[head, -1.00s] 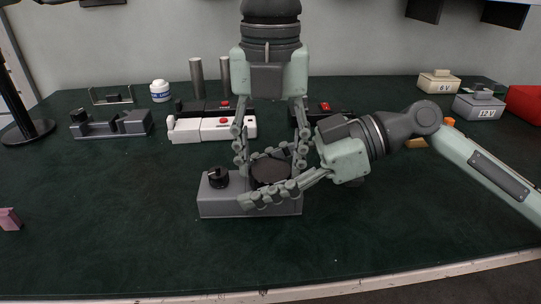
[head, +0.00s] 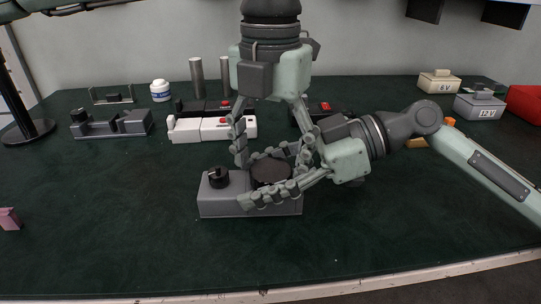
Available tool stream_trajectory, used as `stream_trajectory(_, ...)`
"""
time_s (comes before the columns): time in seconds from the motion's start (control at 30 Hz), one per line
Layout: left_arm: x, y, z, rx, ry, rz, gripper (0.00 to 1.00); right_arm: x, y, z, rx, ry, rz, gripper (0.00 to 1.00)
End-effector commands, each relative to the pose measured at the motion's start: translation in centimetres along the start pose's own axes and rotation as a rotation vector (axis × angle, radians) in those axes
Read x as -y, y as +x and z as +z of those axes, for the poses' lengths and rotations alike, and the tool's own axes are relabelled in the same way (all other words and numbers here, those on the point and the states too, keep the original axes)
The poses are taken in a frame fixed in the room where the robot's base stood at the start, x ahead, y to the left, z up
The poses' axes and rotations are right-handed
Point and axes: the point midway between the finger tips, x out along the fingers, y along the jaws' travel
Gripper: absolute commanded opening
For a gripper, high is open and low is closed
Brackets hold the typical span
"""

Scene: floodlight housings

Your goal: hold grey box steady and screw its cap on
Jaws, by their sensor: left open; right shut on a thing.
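The grey box (head: 222,206) lies on the green table at centre, with a black knob (head: 218,177) on its left part. The dark round cap (head: 270,171) is on the box's right part; whether it sits level in the thread is hidden by fingers. My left gripper (head: 271,160) points straight down over the cap, open, with its fingers on either side of it. My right gripper (head: 262,178) reaches in from the right, low over the box, and is shut on the grey box with fingers at its front and back.
Behind stand a white box with red button (head: 212,129), a grey holder (head: 112,124), a white jar (head: 160,90) and metal cylinders (head: 197,78). A 6V box (head: 438,84) and 12V box (head: 479,106) are at the back right.

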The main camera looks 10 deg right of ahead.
Motion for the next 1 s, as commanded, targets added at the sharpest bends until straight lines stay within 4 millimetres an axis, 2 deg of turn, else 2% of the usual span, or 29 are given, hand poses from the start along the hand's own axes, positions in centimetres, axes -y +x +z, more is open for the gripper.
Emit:
stream_trajectory(0.17, 0.1, -0.9, 0.0, 0.0, 0.001, 0.0, 0.72, -0.1, 0.0, 0.0, 0.0, 0.001, 0.001, 0.0)
stream_trajectory(0.43, 0.1, -4.2, 0.0, 0.0, 0.001, 0.0, 0.72, -0.1, 0.0, 0.1, 0.0, 0.001, 0.001, 0.0)
stream_trajectory(0.67, 0.1, -4.5, 0.0, -0.001, 0.001, 0.0, 0.72, -0.1, 0.0, 0.0, 0.0, 0.001, 0.001, 0.0)
stream_trajectory(0.73, 0.1, -4.6, 0.0, 0.0, -0.001, 0.0, 0.69, -0.1, 0.0, 0.0, 0.0, 0.001, 0.001, 0.0)
stream_trajectory(1.0, 0.1, -8.0, 0.0, 0.0, -0.167, -0.001, 0.69, -0.1, 0.0, 0.0, 0.0, 0.001, 0.002, 0.0)
